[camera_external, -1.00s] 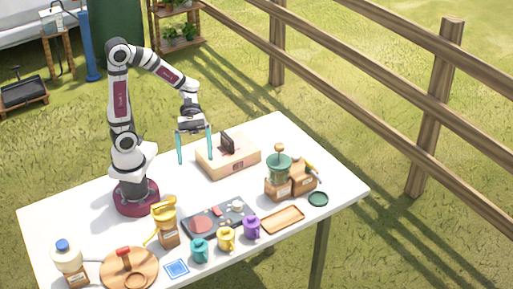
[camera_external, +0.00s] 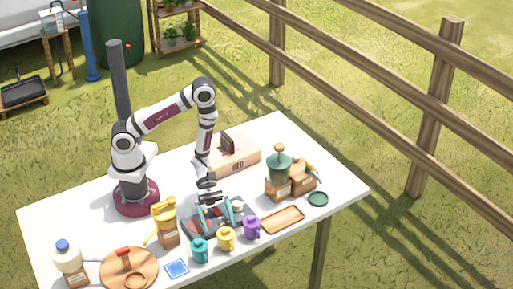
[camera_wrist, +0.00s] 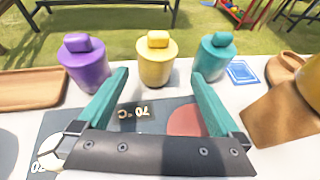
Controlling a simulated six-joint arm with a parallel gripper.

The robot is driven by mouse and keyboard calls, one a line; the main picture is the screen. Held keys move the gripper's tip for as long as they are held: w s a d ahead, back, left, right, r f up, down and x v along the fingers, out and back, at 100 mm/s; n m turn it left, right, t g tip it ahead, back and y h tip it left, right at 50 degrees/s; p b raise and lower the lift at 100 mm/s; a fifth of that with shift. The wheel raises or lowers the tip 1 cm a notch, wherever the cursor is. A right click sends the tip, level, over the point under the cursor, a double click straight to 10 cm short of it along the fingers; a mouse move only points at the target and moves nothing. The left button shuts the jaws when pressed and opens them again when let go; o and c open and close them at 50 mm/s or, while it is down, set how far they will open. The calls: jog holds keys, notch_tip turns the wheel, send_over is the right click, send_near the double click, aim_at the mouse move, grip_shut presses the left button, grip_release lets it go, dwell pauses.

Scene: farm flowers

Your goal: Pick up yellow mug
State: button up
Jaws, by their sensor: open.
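The yellow mug (camera_external: 227,239) stands upright on the white table between the teal mug (camera_external: 199,250) and the purple mug (camera_external: 252,227). My gripper (camera_external: 213,221) is low over the dark scale-like board, open and empty. Its teal fingertips (camera_wrist: 158,80) point at the yellow mug but stop short of it.
The dark board (camera_external: 190,229) lies under my gripper. A wooden tray (camera_external: 283,219) is to the right, a blue coaster (camera_external: 177,268) at the front. A yellow-topped wooden stand (camera_external: 166,225) is to the left, a green grinder-like item (camera_external: 279,170) at the right. The mugs stand close together.

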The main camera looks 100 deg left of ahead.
aim_at(228, 246)
jog(key=x, duration=0.6)
jog(key=shift+w+d, duration=0.1)
jog(key=shift+w, duration=0.3)
jog(key=c, duration=1.5)
jog(key=shift+r, duration=0.1)
